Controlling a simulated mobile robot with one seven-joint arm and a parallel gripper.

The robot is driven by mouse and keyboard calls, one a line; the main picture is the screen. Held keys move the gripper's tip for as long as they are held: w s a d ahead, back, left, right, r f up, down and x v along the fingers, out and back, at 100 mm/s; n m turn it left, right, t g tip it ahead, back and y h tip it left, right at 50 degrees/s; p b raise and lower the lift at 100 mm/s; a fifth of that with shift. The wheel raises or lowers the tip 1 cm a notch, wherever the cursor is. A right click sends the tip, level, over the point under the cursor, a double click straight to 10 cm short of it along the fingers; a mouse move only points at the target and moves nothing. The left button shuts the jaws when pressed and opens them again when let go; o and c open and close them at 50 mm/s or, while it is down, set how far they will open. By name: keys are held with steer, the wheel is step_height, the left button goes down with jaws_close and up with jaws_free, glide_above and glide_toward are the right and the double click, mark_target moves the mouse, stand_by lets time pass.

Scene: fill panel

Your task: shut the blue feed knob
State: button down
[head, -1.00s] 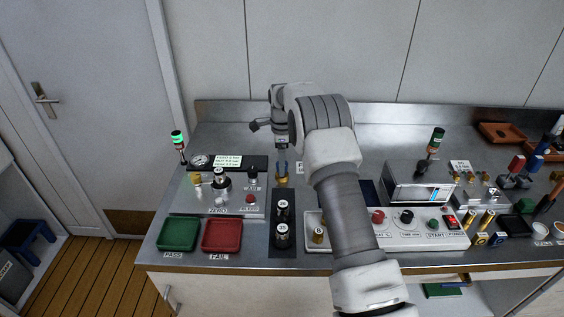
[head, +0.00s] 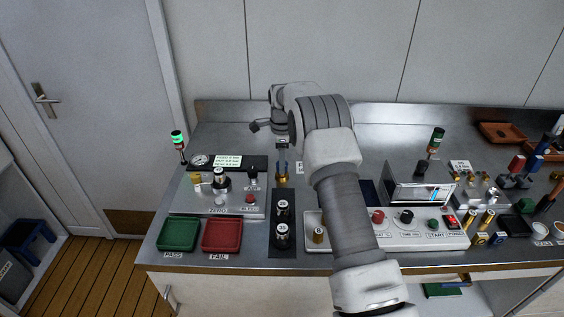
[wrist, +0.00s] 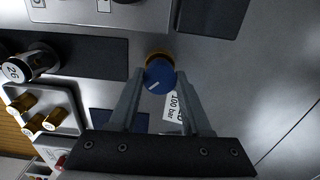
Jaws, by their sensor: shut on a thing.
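The blue feed knob (wrist: 158,76) has a white pointer line and sits on a brass base. My gripper (wrist: 158,80) has one finger on each side of the knob and is shut on it. In the wrist view the pointer line slants toward the lower left of the knob's face. In the head view my gripper (head: 282,166) points down at the brass base (head: 283,181), and the fingers mostly hide the blue cap. A label reading 100 bar (wrist: 180,108) lies beside the knob, partly covered by a finger.
A gauge and readout panel (head: 228,162) with a green-lit lamp (head: 178,140) stands to the left. A dark block with capped cylinders (head: 282,254) is in front. Green (head: 178,246) and red (head: 222,249) trays lie front left. A control box (head: 400,241) is at right, partly behind my arm.

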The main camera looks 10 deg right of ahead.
steer(key=n, duration=1.6)
steer(key=shift+n, duration=0.4)
steer(key=n, duration=0.3)
steer(key=shift+n, duration=0.4)
steer(key=n, duration=0.5)
steer(key=shift+n, duration=0.4)
